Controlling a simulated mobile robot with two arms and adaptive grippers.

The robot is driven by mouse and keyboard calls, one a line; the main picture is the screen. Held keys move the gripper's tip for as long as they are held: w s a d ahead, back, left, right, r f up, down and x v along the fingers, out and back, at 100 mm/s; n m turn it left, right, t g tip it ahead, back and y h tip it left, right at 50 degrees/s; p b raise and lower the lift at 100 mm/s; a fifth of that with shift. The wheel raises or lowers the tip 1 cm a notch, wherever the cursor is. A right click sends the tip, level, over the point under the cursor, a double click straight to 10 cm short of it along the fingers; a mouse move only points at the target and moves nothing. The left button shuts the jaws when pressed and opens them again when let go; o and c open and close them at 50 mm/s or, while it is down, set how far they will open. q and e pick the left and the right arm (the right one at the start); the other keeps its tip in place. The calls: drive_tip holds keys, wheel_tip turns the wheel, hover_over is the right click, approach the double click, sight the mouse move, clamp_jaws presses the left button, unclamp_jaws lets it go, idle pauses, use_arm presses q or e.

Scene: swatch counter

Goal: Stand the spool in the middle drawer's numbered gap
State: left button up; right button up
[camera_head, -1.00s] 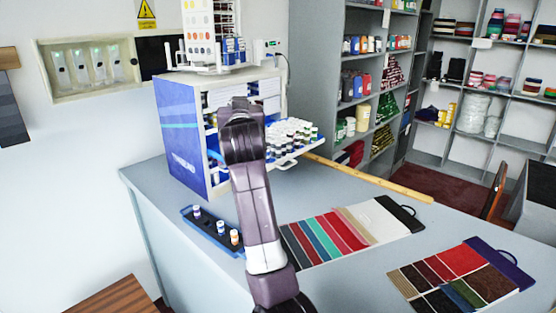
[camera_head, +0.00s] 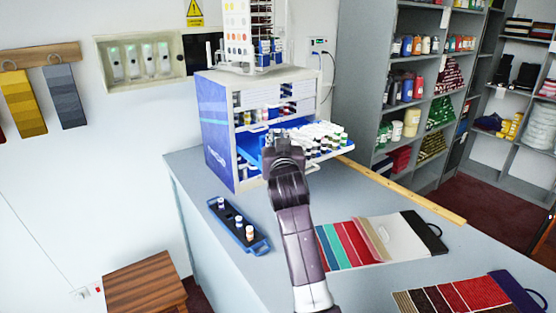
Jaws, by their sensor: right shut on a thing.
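The thread cabinet (camera_head: 216,140) stands on the counter, with its middle drawer (camera_head: 336,157) pulled out and filled with rows of white-topped spools. My right gripper (camera_head: 280,143) is at the left part of this drawer, seen from behind. It is shut on the spool, but the wrist hides the fingertips and the spool. The numbered gap cannot be made out; my gripper covers that part of the drawer. My left gripper is not in view.
A blue tray (camera_head: 262,245) with three small spools lies on the counter (camera_head: 200,185) left of my arm. Fabric swatch cards (camera_head: 350,243) lie to the right. A long wooden rule (camera_head: 410,193) runs behind them. A colour-chart stand (camera_head: 248,35) tops the cabinet.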

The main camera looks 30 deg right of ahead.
wheel_tip(320, 180, down, 4)
drive_tip(key=shift+f, duration=0.2)
wheel_tip(320, 180, down, 3)
drive_tip(key=shift+f+p, duration=0.2)
drive_tip(key=shift+p, duration=0.25)
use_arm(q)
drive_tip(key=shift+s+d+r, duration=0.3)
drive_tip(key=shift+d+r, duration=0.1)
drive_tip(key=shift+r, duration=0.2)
use_arm(e)
drive_tip(key=shift+f, duration=0.1)
drive_tip(key=shift+f, duration=0.25)
drive_tip(key=o, duration=0.8)
drive_tip(key=shift+r, duration=0.1)
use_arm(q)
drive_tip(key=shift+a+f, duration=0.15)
use_arm(e)
drive_tip(key=shift+r, duration=0.1)
